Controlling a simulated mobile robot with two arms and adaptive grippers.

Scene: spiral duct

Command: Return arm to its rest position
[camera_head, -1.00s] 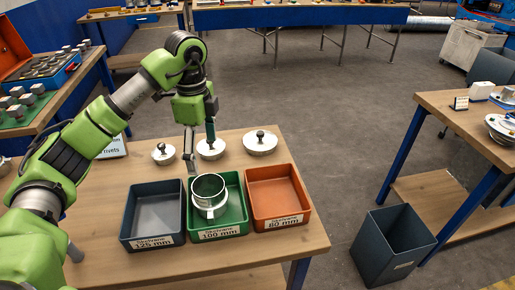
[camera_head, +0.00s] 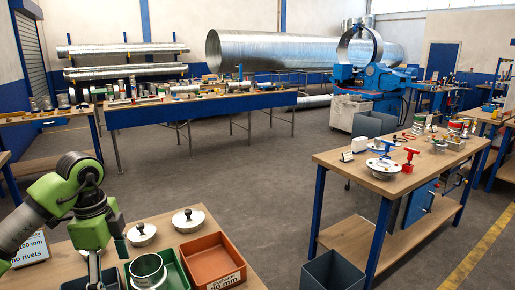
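My green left arm comes in at the lower left of the head view. Its gripper (camera_head: 106,262) points down over the wooden bench, just left of a round metal lid with a dark knob (camera_head: 141,234). Its two fingers look apart, with nothing visible between them; the lower tips are partly cut off by the clutter and frame edge. A metal duct ring (camera_head: 147,270) stands in the green bin (camera_head: 178,271), right of the gripper. My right gripper is not in view.
An orange bin (camera_head: 211,260) and another knobbed lid (camera_head: 188,219) are on the same bench. A dark grey bin (camera_head: 333,272) stands on the floor beside a second workbench (camera_head: 400,180) on the right. Open floor lies between the benches.

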